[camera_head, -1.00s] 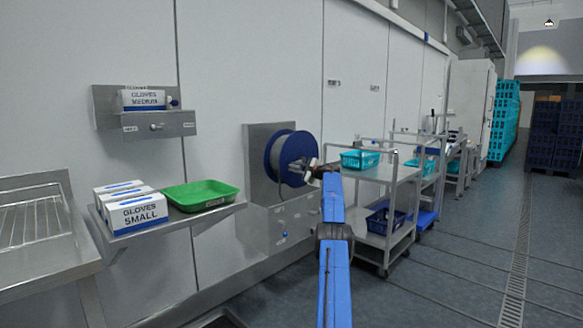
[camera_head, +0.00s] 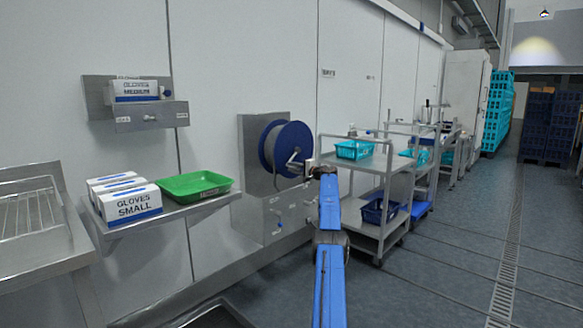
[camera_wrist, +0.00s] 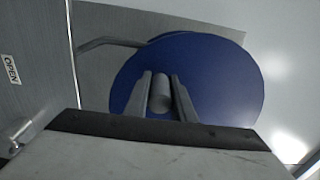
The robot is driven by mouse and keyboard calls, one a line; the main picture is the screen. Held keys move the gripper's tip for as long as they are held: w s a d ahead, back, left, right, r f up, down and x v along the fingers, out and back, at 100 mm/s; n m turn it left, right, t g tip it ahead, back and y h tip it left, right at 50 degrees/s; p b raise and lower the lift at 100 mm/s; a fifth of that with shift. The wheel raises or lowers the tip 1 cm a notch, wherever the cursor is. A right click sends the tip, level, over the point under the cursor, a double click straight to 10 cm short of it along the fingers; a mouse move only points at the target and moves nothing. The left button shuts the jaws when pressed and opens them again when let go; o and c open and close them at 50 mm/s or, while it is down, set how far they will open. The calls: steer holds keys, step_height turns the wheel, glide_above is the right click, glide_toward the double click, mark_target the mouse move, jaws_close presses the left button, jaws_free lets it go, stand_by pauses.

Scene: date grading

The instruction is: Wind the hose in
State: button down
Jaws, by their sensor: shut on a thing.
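The hose reel (camera_head: 266,150) is a blue disc with a grey middle, mounted on a steel plate (camera_head: 250,195) on the wall. In the wrist view its blue face (camera_wrist: 235,85) fills the middle. My gripper (camera_head: 299,168) is at the lower right of the reel's face. In the wrist view my gripper (camera_wrist: 160,85) is shut on a grey cylindrical crank handle (camera_wrist: 161,92) in front of the disc. A bent grey tube (camera_wrist: 105,43) shows at the disc's upper left. I cannot tell how much hose is on the reel.
A steel trolley (camera_head: 375,172) with a turquoise basket (camera_head: 354,150) stands right of the reel. A green tray (camera_head: 194,186) and glove boxes (camera_head: 130,205) sit on a wall shelf at left. The floor (camera_head: 440,240) at right is clear.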

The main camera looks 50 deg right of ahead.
steer(key=shift+d+f+n, duration=0.25)
steer(key=shift+f+n, duration=0.15)
steer(key=shift+f, duration=0.2)
steer(key=c, duration=1.5)
jaws_free()
steer(key=shift+s+f, duration=0.1)
steer(key=shift+r, duration=0.25)
